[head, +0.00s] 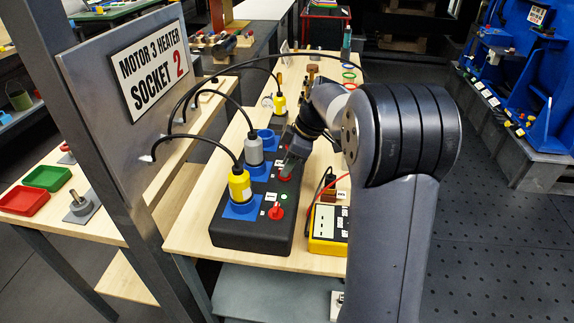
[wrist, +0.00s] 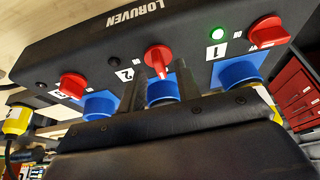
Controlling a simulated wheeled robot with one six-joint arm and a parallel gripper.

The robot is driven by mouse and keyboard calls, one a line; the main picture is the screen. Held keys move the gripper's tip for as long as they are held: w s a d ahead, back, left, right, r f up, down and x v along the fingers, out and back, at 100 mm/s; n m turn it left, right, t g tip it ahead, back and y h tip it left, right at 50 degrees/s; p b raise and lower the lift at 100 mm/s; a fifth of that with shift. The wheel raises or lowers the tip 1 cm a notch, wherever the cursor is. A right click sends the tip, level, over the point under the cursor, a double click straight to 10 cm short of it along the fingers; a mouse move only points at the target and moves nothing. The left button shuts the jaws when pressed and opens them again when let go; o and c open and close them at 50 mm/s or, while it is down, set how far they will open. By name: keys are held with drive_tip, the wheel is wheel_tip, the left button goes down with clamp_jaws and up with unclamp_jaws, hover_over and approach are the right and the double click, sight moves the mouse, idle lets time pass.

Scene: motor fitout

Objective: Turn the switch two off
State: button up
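The black switch box (wrist: 125,40), marked LORUVEN, carries red rotary switches labelled 1, 2 and 3 in the wrist view. Switch two (wrist: 158,58) is in the middle, its handle pointing down in that picture. The lamp (wrist: 113,60) beside label 2 is dark. Switch one (wrist: 268,33) and switch three (wrist: 72,85) have their handles turned sideways. The lamp (wrist: 218,33) by label 1 glows green. My gripper (wrist: 159,75) is open, with one finger on each side of switch two's handle; I cannot tell whether they touch it. In the head view my gripper (head: 290,163) is over the box's middle.
Yellow (head: 240,186) and grey (head: 254,151) plugs with black cables stand in blue sockets beside the switches. A yellow meter (head: 326,232) lies right of the box. A metal post with a "Motor 3 Heater Socket 2" sign (head: 152,65) stands at left.

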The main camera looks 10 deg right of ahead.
drive_tip(key=v, duration=0.9)
drive_tip(key=shift+r, duration=0.35)
drive_tip(key=shift+s+d+f, duration=0.1)
drive_tip(key=shift+f, duration=0.05)
drive_tip(key=x, duration=1)
drive_tip(key=shift+f, duration=0.3)
drive_tip(key=shift+r, duration=0.1)
